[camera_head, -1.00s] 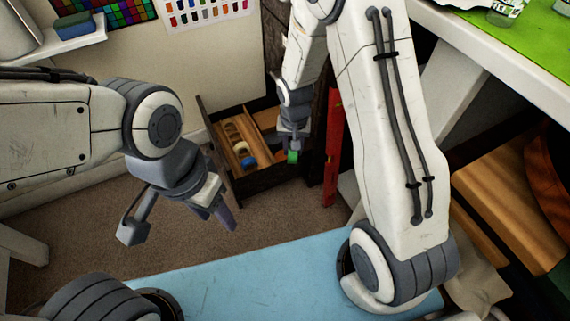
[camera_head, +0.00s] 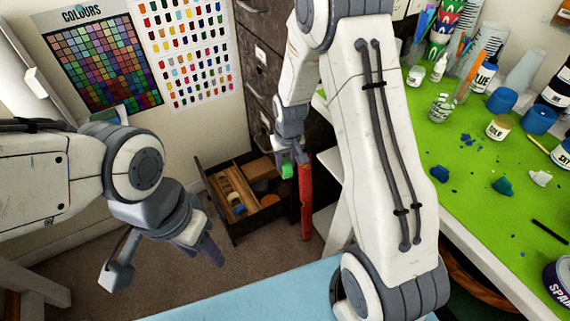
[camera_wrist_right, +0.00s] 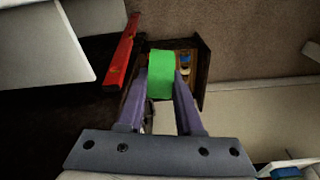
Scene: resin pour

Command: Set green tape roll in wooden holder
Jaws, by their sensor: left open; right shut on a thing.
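The green tape roll (camera_head: 287,171) is held in my right gripper (camera_head: 289,162), above the right part of an open drawer. In the right wrist view the green tape roll (camera_wrist_right: 161,75) sits between the two purple fingers of my right gripper (camera_wrist_right: 161,84), which are shut on it. A wooden holder (camera_head: 235,190) with rolls in it, one of them blue, lies in the left part of the drawer. In the right wrist view the drawer contents are largely hidden behind the tape. My left gripper (camera_head: 203,250) is open and empty, left of the drawer, pointing down.
The open drawer (camera_head: 244,231) stands out from a dark cabinet (camera_head: 262,75). A red level (camera_head: 306,200) stands upright just right of it. A green-topped table (camera_head: 470,190) with bottles and cups is at the right. Carpet (camera_head: 150,290) lies free at the left.

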